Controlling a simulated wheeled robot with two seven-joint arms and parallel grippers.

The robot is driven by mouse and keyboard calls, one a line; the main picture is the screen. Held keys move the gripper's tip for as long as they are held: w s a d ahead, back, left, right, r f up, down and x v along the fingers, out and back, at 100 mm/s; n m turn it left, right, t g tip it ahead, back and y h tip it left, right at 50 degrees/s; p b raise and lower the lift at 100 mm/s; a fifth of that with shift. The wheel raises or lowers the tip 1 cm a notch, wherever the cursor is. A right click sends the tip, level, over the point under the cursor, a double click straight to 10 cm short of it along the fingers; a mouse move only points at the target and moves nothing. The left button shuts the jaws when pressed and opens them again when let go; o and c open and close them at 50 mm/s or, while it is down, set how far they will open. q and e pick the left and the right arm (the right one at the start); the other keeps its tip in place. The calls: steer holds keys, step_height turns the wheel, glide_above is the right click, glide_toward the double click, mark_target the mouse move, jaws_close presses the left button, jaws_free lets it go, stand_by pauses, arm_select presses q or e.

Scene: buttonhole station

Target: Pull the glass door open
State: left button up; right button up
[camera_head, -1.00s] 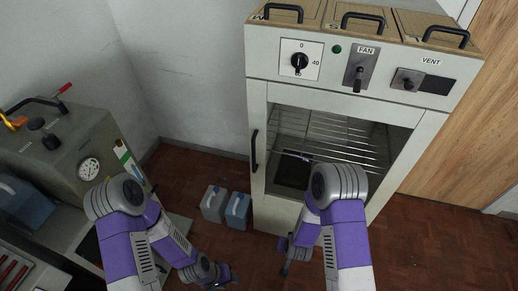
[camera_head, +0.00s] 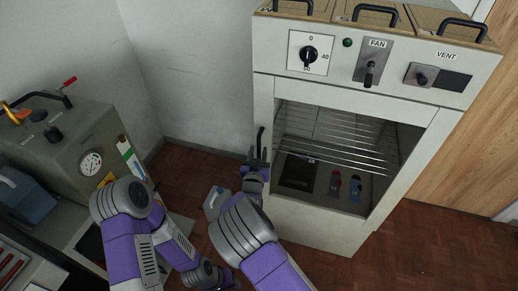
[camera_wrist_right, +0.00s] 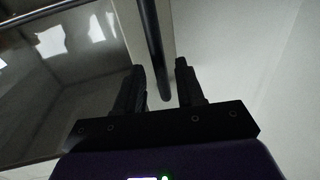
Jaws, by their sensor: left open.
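The glass door (camera_head: 403,184) of the pale cabinet looks shut, with wire racks behind its pane. Its dark vertical handle (camera_head: 261,137) is on the door's left side. My right gripper (camera_head: 257,158) is at the handle's lower part. In the right wrist view, my right gripper (camera_wrist_right: 160,72) is open, and the handle bar (camera_wrist_right: 152,45) runs down between its two fingers, with a gap visible on each side. My left gripper (camera_head: 232,279) is low near the floor, open and away from the door.
A control panel (camera_head: 440,84) with a knob and switches is above the door. A grey machine with a gauge (camera_head: 90,163) is at the left. Red and blue items lie behind the glass.

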mark_target(259, 149)
steer(key=shift+w+d, duration=0.2)
steer(key=shift+w, duration=1.4)
jaws_close()
